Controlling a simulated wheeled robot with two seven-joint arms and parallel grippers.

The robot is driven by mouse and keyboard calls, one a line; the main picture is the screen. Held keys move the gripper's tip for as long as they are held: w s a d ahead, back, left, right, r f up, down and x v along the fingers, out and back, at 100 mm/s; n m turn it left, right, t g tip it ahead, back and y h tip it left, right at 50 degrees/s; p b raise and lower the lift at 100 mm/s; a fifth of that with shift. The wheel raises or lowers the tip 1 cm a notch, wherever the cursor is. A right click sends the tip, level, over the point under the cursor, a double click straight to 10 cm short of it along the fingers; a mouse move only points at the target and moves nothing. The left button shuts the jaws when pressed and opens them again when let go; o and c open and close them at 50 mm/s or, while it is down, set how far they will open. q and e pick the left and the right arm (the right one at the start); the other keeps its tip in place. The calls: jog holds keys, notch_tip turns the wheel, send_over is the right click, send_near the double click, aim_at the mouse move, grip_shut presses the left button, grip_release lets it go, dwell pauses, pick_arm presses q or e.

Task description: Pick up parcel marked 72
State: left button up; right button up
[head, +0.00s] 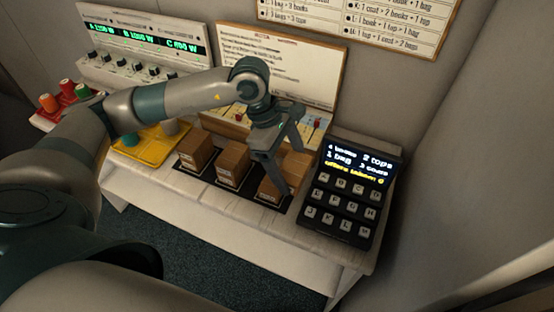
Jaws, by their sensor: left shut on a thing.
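Three cardboard parcels stand in a row on dark mats on the white table: a left parcel (195,153), a middle parcel (233,166) and a right parcel (296,164). No number can be read on any of them. My left gripper (287,172) reaches down from above and is shut on the right parcel. One finger crosses the front of it and hides part of it. I cannot tell whether the parcel is clear of its mat. My right gripper is not in view.
A black keypad with a lit screen (352,188) stands close to the right of the parcels. Behind are a panel with green readouts (140,45) and a white board (280,62). A yellow tray (150,148) and colored cylinders (67,88) are at left.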

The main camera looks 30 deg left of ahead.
pick_arm(q)
jog(key=d+r, duration=0.1)
jog(key=s+d+r, duration=0.1)
jog(key=d, duration=0.1)
jog(key=d+r, duration=0.1)
jog(key=shift+s+d+p, duration=0.3)
jog(key=shift+d+p, duration=0.05)
jog(key=shift+d, duration=0.05)
